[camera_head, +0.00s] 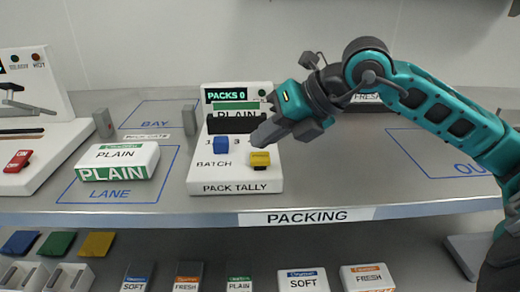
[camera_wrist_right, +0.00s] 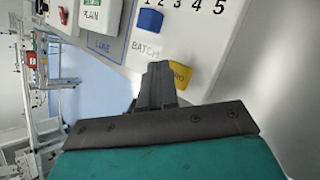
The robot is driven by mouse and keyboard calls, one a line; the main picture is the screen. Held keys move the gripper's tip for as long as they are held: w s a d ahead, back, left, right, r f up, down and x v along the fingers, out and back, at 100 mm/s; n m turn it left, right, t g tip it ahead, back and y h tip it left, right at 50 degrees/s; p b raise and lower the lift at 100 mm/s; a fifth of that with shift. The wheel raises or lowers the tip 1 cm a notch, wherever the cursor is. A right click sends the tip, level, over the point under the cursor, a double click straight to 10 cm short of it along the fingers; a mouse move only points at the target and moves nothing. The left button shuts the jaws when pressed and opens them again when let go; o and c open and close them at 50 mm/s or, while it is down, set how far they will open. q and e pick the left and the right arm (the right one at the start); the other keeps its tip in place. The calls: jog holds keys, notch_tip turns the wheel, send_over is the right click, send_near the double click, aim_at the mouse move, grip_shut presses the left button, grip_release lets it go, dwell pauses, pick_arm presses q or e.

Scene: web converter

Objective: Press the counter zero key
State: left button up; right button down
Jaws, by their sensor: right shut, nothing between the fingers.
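The pack tally counter (camera_head: 240,187) stands on the packing shelf, and its display (camera_head: 227,95) reads "PACKS 0". The yellow key (camera_head: 260,158) is on its sloped front, right of a blue slider (camera_head: 221,145). In the right wrist view the yellow key (camera_wrist_right: 181,75) shows part of its lettering, ending in "RO", and the blue slider (camera_wrist_right: 150,21) shows too. My right gripper (camera_head: 259,138) is shut and empty, its tips close above the yellow key. In the wrist view the fingers (camera_wrist_right: 160,70) overlap the key's edge; I cannot tell whether they touch it. My left gripper is out of view.
A white "PLAIN" pack (camera_head: 118,157) lies in the lane area left of the counter. A white machine with a red key (camera_head: 18,160) stands at the far left. Several packs sit below the shelf edge.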

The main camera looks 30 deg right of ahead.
aim_at(266, 157)
jog(key=shift+r, duration=0.1)
notch_tip(266, 157, up, 5)
jog(key=p, duration=0.4)
dwell(0.3)
dwell(0.6)
